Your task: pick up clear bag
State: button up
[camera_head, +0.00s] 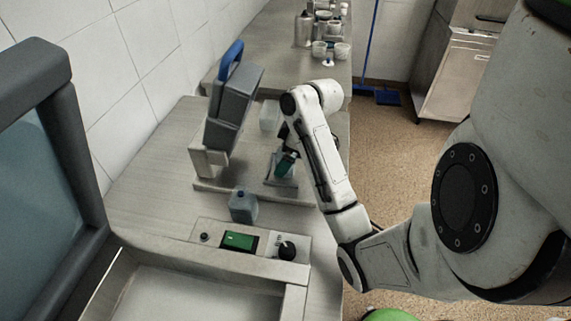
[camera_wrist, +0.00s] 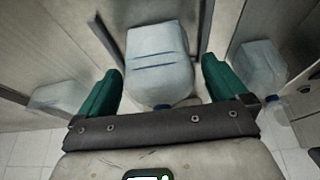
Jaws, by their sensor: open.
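A pale, see-through bag-like container (camera_wrist: 158,62) with two dark blue lines and a blue end shows in the wrist view, between and beyond my fingertips. I cannot tell for sure that it is the clear bag. My gripper (camera_wrist: 160,88) has two green fingers, apart with nothing clamped between them. In the head view my gripper (camera_head: 286,162) points down over a small grey stand on the bench, partly hidden by my arm. A pale translucent thing (camera_head: 269,115) sits just behind it. A clear bottle (camera_head: 243,206) with a dark cap stands nearer.
A grey device with a blue handle (camera_head: 233,92) stands left of my gripper. A panel with a green screen (camera_head: 239,240) lies in front. Clear containers flank the wrist view at left (camera_wrist: 60,97) and right (camera_wrist: 258,64). Cups (camera_head: 330,48) stand on the far bench.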

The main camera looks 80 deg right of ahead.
jog(key=shift+c, duration=0.2)
jog(key=c, duration=1.1)
jog(key=shift+o, duration=0.2)
jog(key=shift+r, duration=0.15)
